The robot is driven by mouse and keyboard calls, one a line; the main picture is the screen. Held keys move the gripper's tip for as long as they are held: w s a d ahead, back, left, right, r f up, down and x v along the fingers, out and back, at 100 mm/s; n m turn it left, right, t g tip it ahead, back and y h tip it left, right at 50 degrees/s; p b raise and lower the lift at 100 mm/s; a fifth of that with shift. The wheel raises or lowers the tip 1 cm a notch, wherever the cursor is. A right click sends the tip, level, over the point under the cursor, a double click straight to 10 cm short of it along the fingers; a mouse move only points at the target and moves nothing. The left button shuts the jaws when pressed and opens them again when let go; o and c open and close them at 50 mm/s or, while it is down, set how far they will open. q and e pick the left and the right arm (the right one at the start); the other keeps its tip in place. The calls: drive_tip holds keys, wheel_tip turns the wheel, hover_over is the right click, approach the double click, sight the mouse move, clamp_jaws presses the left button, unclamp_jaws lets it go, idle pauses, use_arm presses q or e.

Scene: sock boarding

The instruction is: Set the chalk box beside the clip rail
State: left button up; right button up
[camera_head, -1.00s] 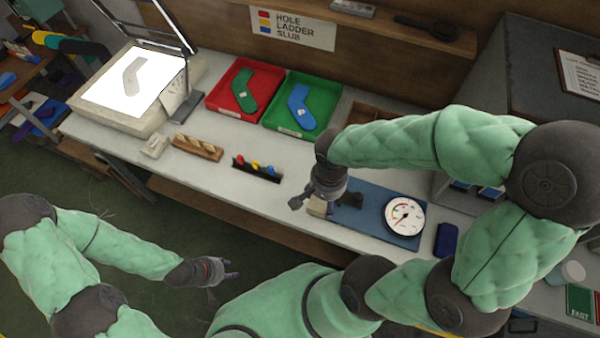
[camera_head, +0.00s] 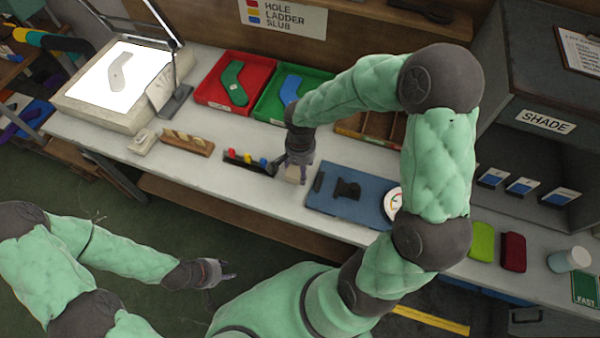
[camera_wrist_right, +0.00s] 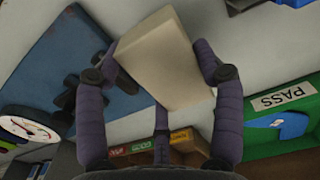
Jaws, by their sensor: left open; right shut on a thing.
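The chalk box, a plain cream block, is between the fingers of my right gripper (camera_head: 298,170). The box (camera_wrist_right: 165,60) shows large and tilted in the right wrist view, and the fingers close on its sides. In the head view the box (camera_head: 295,176) is just right of the clip rail (camera_head: 248,162), a dark strip with red, yellow and blue clips. I cannot tell whether the box touches the table. My left gripper (camera_head: 218,274) is open and empty, in front of the table over the floor.
A blue mat (camera_head: 336,206) with a dark object and a round dial lies right of the box. Red (camera_head: 222,105) and green (camera_head: 268,107) trays stand behind the rail. A wooden holder (camera_head: 187,143) lies to its left. The table front below the rail is clear.

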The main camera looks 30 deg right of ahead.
wheel_tip(320, 180, down, 4)
drive_tip(key=shift+w+r+b, duration=0.15)
drive_tip(key=shift+r+b, duration=0.1)
drive_tip(key=shift+b, duration=0.3)
drive_tip(key=shift+r, duration=0.1)
drive_tip(key=shift+f, duration=0.2)
drive_tip(key=o, duration=1.2)
drive_tip(key=shift+c, duration=0.2)
